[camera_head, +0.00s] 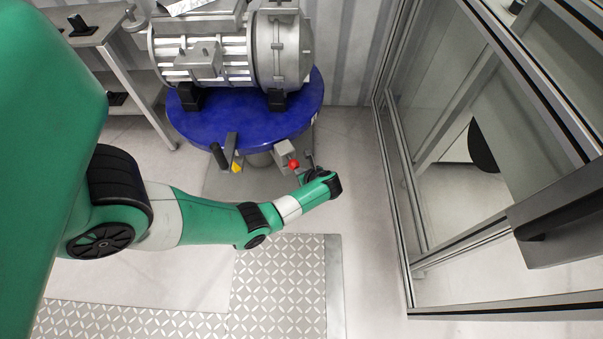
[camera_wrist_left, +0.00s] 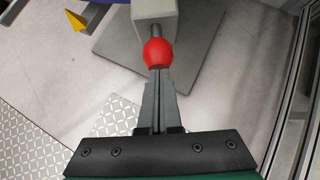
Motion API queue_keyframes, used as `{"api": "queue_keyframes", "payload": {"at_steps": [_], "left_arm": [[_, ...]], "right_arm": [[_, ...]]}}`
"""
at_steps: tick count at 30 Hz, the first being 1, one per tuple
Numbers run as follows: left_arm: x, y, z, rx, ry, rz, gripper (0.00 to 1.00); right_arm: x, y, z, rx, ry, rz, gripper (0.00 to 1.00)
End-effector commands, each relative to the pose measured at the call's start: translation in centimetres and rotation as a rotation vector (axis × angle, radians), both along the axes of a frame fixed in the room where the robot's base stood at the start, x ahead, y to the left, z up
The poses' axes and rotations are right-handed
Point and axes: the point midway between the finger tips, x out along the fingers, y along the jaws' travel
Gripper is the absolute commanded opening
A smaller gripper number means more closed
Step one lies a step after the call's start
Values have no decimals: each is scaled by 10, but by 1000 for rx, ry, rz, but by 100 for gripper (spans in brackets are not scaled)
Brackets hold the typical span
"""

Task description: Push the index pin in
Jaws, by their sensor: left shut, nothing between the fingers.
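The index pin has a red ball knob (camera_head: 294,164) on a grey block (camera_head: 284,152) at the front edge of the blue round table. In the left wrist view the red knob (camera_wrist_left: 157,53) sits on a short metal shaft (camera_wrist_left: 155,32) that shows between it and the block (camera_wrist_left: 153,12). My left gripper (camera_head: 310,164) is beside the knob in the head view. In the left wrist view its fingers (camera_wrist_left: 158,78) are shut, empty and pointed at the knob. I cannot tell whether they touch it. My right gripper is not in view.
The blue table (camera_head: 215,126) carries a grey motor-like drive unit (camera_head: 255,50). A dark lever (camera_head: 230,147) and a yellow pointer (camera_head: 236,167) are left of the block. A glass-panelled metal frame (camera_head: 400,170) stands at the right. The floor between is clear.

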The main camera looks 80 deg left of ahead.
Motion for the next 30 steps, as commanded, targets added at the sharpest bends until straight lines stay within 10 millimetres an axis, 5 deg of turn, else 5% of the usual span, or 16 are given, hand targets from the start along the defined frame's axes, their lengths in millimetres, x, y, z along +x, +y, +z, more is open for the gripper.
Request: {"api": "queue_keyframes", "payload": {"at_steps": [5,11,21,30], "left_arm": [[0,-6,1,1,0,1,0],[3,-36,2,-2,2,6,0],[23,-87,60,-2,-1,11,0],[28,-102,71,-2,0,13,0]], "right_arm": [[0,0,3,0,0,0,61],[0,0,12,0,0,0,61],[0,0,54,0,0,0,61],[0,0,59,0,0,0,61]]}}
